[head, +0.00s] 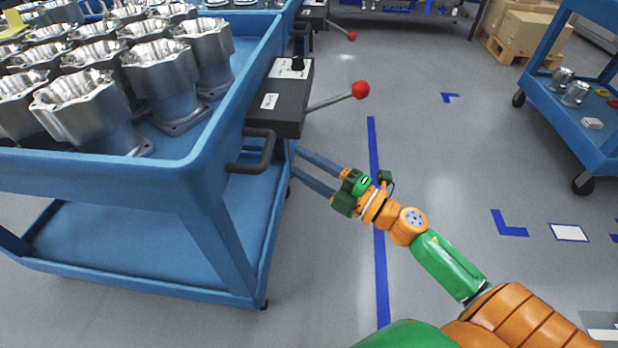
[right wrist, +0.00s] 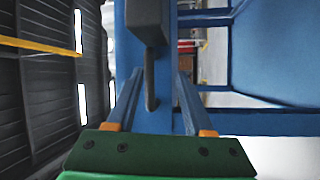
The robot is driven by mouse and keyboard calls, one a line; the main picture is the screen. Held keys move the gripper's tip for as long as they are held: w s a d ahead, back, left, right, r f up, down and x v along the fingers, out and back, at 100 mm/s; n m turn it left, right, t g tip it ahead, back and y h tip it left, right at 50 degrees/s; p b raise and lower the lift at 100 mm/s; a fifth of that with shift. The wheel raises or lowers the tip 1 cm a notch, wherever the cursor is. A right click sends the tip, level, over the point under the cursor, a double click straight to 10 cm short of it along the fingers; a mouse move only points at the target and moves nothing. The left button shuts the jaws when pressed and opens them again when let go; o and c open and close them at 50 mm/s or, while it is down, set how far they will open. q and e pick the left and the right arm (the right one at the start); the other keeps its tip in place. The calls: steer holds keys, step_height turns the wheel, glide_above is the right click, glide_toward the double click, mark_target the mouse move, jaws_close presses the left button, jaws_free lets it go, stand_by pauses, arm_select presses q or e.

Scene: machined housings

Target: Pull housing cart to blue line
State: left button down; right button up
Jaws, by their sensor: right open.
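The blue housing cart (head: 200,185) stands at the left in the head view, its upper tray full of silver machined housings (head: 165,80). A dark handle (head: 252,152) sticks out from the cart's right side, below a black box with a red-knobbed lever. My right gripper (head: 297,162) is open beside the cart, just right of and below the handle. In the right wrist view the handle (right wrist: 151,80) shows ahead, between the two blue fingers. I cannot tell whether they touch it. The blue line (head: 372,160) runs along the floor under my right forearm, right of the cart. My left gripper is not in view.
The red-knobbed lever (head: 335,99) juts out above my right gripper. Another blue cart (head: 590,135) with small parts stands at the right. Cardboard boxes (head: 520,30) on a pallet are at the back right. The floor between the carts is open, with blue corner marks.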

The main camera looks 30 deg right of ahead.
mark_target(267, 146)
steer(key=w+a+r, duration=0.1)
steer(key=w+a+r+n+y+p, duration=0.1)
steer(key=a, duration=0.1)
steer(key=w+a+r+n+p, duration=0.1)
steer(key=w+a, duration=0.1)
steer(key=shift+g+y, duration=0.3)
steer(key=shift+w+a, duration=0.25)
steer(key=shift+w, duration=0.1)
jaws_close()
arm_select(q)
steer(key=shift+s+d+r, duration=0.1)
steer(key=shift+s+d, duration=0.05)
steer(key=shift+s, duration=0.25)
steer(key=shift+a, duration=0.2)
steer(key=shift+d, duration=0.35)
